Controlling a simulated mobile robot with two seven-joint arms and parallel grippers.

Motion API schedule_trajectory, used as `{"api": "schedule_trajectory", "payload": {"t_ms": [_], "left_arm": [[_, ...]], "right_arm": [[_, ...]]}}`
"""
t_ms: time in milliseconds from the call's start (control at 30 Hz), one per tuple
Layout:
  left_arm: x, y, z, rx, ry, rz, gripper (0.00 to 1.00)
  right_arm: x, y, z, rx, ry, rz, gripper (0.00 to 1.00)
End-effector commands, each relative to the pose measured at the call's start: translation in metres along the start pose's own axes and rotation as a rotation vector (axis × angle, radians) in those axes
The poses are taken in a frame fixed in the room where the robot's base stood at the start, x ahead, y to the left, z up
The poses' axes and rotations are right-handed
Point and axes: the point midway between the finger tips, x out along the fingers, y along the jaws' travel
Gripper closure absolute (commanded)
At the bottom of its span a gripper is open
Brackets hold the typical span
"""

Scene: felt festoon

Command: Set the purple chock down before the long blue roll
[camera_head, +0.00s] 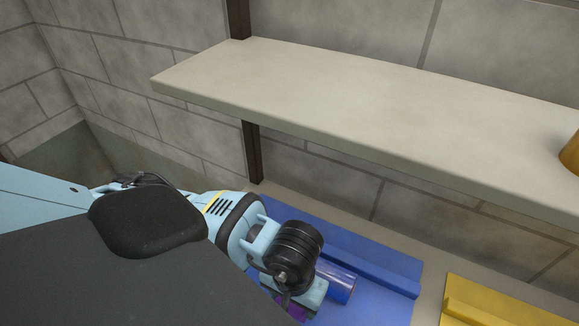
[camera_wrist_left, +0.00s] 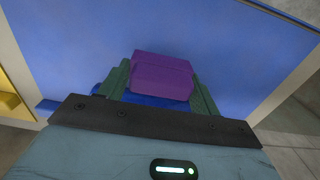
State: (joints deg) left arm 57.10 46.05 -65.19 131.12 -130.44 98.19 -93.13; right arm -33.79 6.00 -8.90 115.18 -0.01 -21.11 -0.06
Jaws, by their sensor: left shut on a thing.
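The purple chock (camera_wrist_left: 162,76) is held between the two green fingers of my left gripper (camera_wrist_left: 163,88) in the left wrist view. In the head view only a small purple part of the chock (camera_head: 291,311) shows beneath my left gripper (camera_head: 294,304); my wrist hides the rest. The long blue roll (camera_head: 337,284) lies on a blue panel just right of my gripper, its left part hidden behind my wrist. In the wrist view a darker blue rounded piece shows partly behind the chock. I cannot tell whether the chock touches the panel. My right gripper is not in view.
The blue panel (camera_head: 385,272) has a raised ledge along its back. A yellow panel (camera_head: 505,306) lies to its right. A pale shelf (camera_head: 330,97) spans above and behind, with a yellow object (camera_head: 571,155) at its right end. A dark post (camera_head: 252,153) stands by the block wall.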

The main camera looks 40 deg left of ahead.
Motion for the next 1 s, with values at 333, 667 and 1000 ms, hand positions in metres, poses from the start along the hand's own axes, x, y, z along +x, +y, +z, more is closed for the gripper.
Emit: {"api": "schedule_trajectory", "payload": {"t_ms": [333,667,1000], "left_arm": [[0.018,-0.009,-0.002,-0.001,-0.003,-0.002,0.62],[0.036,-0.008,-0.004,0.000,0.002,0.000,0.62],[0.039,-0.008,-0.003,0.000,0.001,-0.001,0.20]], "right_arm": [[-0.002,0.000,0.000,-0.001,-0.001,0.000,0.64],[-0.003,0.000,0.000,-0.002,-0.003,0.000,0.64],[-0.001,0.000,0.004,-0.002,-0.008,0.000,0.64]]}}
